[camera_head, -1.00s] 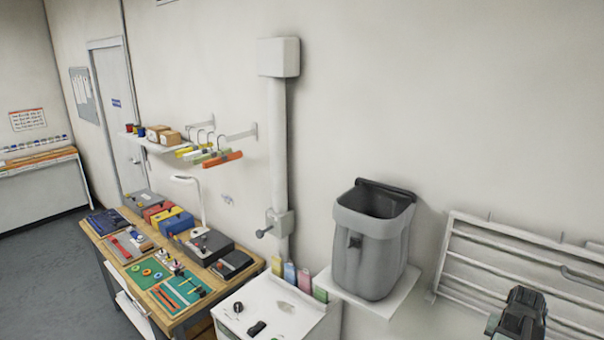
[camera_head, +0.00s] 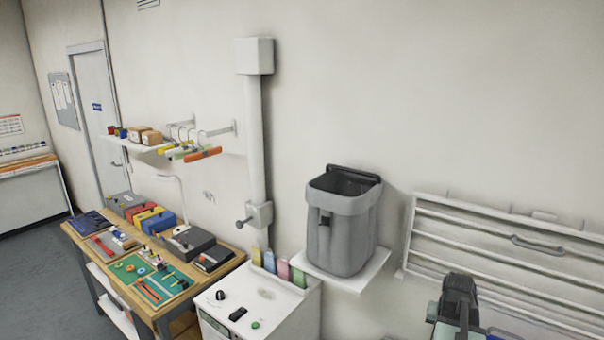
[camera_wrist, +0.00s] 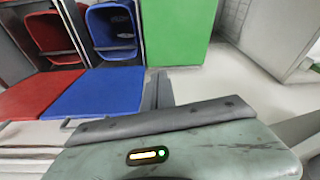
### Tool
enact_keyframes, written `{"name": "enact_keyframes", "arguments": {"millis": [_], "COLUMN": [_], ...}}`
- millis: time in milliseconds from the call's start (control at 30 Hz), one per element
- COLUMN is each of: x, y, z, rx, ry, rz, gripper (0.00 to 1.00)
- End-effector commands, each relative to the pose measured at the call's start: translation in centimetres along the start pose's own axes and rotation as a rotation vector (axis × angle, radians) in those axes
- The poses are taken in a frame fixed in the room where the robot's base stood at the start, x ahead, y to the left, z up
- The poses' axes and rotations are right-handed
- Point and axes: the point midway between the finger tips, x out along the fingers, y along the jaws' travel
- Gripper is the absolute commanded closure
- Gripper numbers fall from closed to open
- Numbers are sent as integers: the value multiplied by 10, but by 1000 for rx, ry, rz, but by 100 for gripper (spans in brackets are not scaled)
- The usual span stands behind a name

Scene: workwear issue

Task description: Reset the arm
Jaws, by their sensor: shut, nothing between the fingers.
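My arm shows at the bottom right of the head view, with a dark end part (camera_head: 459,292) in front of the wall rack. In the wrist view my gripper (camera_wrist: 165,119) shows as a dark grey bar across a grey-green housing with a small lit indicator. It is shut and holds nothing. No object touches it in these frames.
A grey bin (camera_head: 342,230) stands on a white wall shelf left of my arm. A white cabinet (camera_head: 262,303) and a workbench (camera_head: 222,273) with tools are farther left. A slatted white rack (camera_head: 500,231) is on the wall behind my arm. The wrist view shows red, blue (camera_wrist: 100,98) and green panels.

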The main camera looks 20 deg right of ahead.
Motion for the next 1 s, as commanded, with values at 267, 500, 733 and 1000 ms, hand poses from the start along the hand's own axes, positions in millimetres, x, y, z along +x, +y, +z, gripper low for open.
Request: {"name": "enact_keyframes", "arguments": {"millis": [267,500,733,1000], "x": [53,98,108,97], "y": [-147,-319,-393,-378], "z": [36,146,252,271], "rx": [-235,-551,-754,-743], "ry": [-10,-70,-158,-240], "rz": [-58,-120,-127,-92], "gripper": [100,100,100,100]}}
